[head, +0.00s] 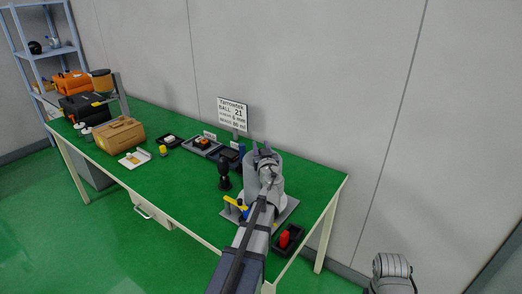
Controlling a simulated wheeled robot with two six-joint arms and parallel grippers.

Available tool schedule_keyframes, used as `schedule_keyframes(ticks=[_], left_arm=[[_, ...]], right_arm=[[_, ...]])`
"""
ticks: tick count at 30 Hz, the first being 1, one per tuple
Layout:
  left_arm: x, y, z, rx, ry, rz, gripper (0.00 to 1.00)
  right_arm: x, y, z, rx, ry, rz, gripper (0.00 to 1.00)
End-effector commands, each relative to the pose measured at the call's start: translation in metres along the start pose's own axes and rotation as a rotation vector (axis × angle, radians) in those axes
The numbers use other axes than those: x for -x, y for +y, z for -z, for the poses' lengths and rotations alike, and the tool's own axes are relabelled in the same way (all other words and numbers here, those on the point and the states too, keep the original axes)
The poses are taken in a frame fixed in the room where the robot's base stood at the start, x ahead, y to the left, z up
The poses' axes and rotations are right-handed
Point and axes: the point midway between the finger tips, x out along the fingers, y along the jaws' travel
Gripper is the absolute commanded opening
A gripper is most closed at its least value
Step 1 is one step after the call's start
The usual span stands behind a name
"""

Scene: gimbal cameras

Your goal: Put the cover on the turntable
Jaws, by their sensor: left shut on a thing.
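A light grey cylinder, which looks like the cover (249,179), is upright at the right end of the green table. It is over a flat grey base (287,211), which looks like the turntable's. My left gripper (264,153) is at the top of the cylinder and shut on it; the wrist and forearm hide much of its front. I cannot tell whether the cylinder rests on the base or hangs just above it. The turntable's top is hidden. Part of my right arm shows at the lower right, but its gripper is out of view.
A yellow-handled clamp (236,206) and a black post (224,176) stand just left of the base. A black tray with a red object (284,239) is at the front right. A sign (232,113) stands behind. Boxes (120,134) crowd the left; the table's middle front is clear.

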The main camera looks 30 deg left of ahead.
Motion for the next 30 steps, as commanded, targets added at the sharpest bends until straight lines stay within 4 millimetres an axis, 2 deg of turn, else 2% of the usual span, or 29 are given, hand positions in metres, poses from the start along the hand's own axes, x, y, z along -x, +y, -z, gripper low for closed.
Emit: schedule_keyframes(ticks=[5,6,13,23,26,30], left_arm=[[0.000,0.000,-0.004,0.000,0.000,0.000,0.00],[0.000,0.000,-0.003,0.000,0.000,0.000,0.41],[0.000,0.000,-0.003,0.000,0.000,0.000,0.66],[0.000,0.000,0.002,0.000,0.000,0.000,0.68],[0.013,-0.001,0.000,0.000,0.000,-0.001,0.68],[0.043,-0.001,0.000,0.000,0.000,-0.003,0.68]], right_arm=[[-0.004,0.000,0.000,0.000,0.000,0.000,0.00],[-0.003,0.000,0.000,0.000,0.000,0.000,0.00],[-0.003,0.000,0.000,0.000,0.000,0.000,0.00],[0.002,0.000,0.000,0.000,0.000,0.000,0.00],[0.000,0.000,0.000,0.000,0.000,0.000,0.00],[0.000,0.000,0.000,0.000,0.000,0.000,0.00]])
